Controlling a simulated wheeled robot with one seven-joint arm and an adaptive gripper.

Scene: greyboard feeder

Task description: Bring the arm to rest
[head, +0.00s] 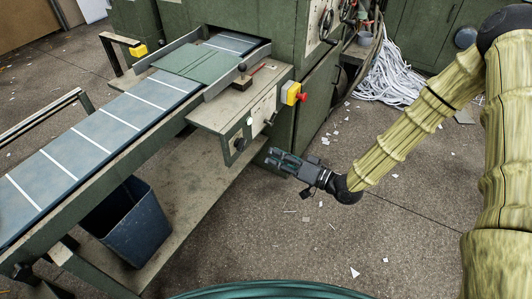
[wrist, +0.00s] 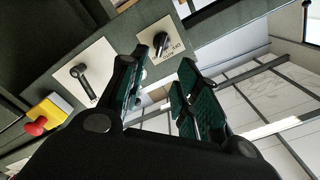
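My gripper (head: 271,158) hangs in free air at the end of my bent arm, just in front of and to the lower right of the feeder's control panel (head: 262,112). In the wrist view my gripper (wrist: 163,76) shows its two dark green ridged fingers apart with nothing between them. Beyond the fingers the panel carries a black lever switch (wrist: 83,83) on a pale plate and a black rotary knob (wrist: 160,42) on another pale plate. The fingers look apart from the panel in the head view.
The feeder's conveyor (head: 95,130) runs to the left, with green board (head: 197,62) on it. A red stop button (head: 303,97) on a yellow box sits at the panel corner. A dark blue bin (head: 128,225) stands below. White strips (head: 392,78) lie behind. The floor front right is mostly clear.

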